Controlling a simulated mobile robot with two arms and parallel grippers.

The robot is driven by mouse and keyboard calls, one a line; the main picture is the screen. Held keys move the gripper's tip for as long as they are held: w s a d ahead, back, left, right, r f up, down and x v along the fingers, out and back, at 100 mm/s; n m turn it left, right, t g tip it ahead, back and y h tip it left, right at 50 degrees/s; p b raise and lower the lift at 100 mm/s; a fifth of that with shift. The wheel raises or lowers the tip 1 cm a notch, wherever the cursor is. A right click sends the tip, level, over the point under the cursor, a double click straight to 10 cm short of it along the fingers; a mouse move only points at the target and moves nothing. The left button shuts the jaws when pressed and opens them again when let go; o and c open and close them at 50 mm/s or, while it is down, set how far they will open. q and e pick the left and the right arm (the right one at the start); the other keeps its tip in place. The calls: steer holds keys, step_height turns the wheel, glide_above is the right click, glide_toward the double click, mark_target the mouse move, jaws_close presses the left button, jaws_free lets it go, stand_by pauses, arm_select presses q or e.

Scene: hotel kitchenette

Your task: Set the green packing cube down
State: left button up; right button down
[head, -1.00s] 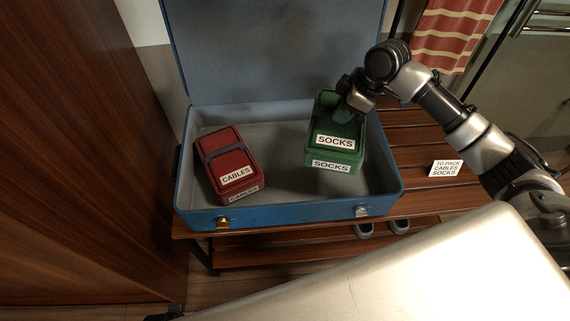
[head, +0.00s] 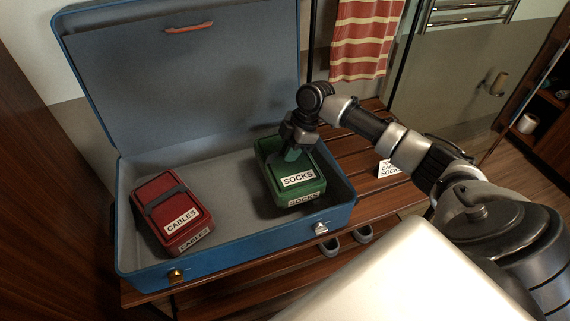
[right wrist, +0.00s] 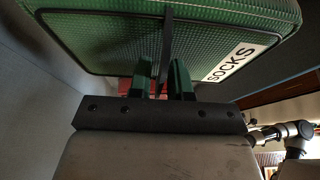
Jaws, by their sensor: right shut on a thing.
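The green packing cube (head: 274,180), labelled SOCKS, is inside the right part of the open blue suitcase (head: 250,232). My right gripper (head: 291,152) reaches down over it and is shut on it near its top. In the right wrist view the gripper's fingers (right wrist: 162,82) are at the dark strap of the green cube (right wrist: 110,38). I cannot tell whether the cube's underside touches the suitcase floor. My left gripper is not in view.
A red packing cube (head: 152,215), labelled CABLES, lies in the left part of the suitcase, with bare floor between the cubes. The suitcase lid (head: 190,80) stands open behind. A slatted wooden bench (head: 345,160) carries the suitcase, and a white card (head: 388,168) stands to its right.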

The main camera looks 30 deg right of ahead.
step_height(320, 180, down, 4)
steer(key=shift+r+b, duration=0.1)
steer(key=shift+b, duration=0.35)
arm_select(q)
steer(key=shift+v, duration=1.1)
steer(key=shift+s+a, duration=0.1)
arm_select(e)
steer(key=c, duration=1.1)
jaws_free()
steer(key=shift+o, duration=0.2)
steer(key=v, duration=0.2)
steer(key=shift+d+r+p, duration=0.15)
steer(key=shift+r+p, duration=0.15)
steer(key=shift+p, duration=0.1)
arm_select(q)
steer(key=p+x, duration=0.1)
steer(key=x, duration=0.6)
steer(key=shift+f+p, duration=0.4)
arm_select(e)
steer(key=v, duration=0.9)
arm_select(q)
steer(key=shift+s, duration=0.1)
arm_select(e)
steer(key=shift+s+d+r, duration=0.1)
steer(key=shift+s+r, duration=0.05)
